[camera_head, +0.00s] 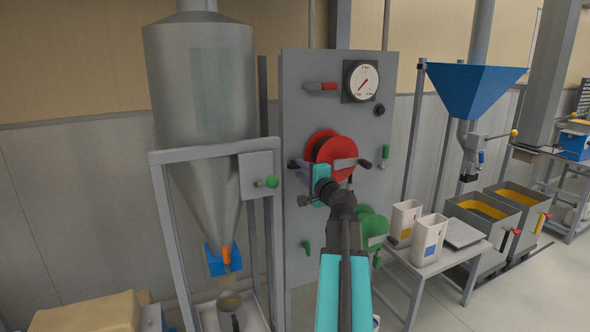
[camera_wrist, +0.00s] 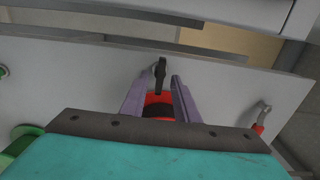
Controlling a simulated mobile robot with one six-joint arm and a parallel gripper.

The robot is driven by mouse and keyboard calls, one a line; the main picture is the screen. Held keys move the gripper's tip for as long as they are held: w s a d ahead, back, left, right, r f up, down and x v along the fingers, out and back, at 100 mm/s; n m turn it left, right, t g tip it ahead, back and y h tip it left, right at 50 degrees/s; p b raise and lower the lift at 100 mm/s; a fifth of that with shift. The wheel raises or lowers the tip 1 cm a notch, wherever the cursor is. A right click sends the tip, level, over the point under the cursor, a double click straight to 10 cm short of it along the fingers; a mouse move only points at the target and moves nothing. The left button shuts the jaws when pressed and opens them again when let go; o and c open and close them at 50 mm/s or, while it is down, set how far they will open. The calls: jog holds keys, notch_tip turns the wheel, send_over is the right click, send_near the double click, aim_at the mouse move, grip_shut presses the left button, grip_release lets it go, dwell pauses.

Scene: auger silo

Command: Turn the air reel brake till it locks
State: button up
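The red reel (camera_head: 322,148) sits on a grey upright panel (camera_head: 300,90). A crank with a dark grip (camera_head: 364,163) sticks out at its right. My gripper (camera_head: 298,171) is in front of the reel's left side, its teal body hiding part of the reel. In the wrist view my gripper (camera_wrist: 160,79) has its two purple fingers apart. A dark lever (camera_wrist: 160,70) stands between the fingertips, with the red reel (camera_wrist: 157,97) behind it. A gap shows on both sides of the lever. Which of these parts is the brake is not clear.
The panel also carries a red-handled valve (camera_head: 320,87), a gauge (camera_head: 361,82), a green reel (camera_head: 371,228) and small green handles. A grey silo (camera_head: 203,90) stands left. A table (camera_head: 440,255) with white containers (camera_head: 404,220) and a blue hopper (camera_head: 472,85) stand right.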

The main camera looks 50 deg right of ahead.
aim_at(295, 165)
jog(key=shift+x, duration=1.25)
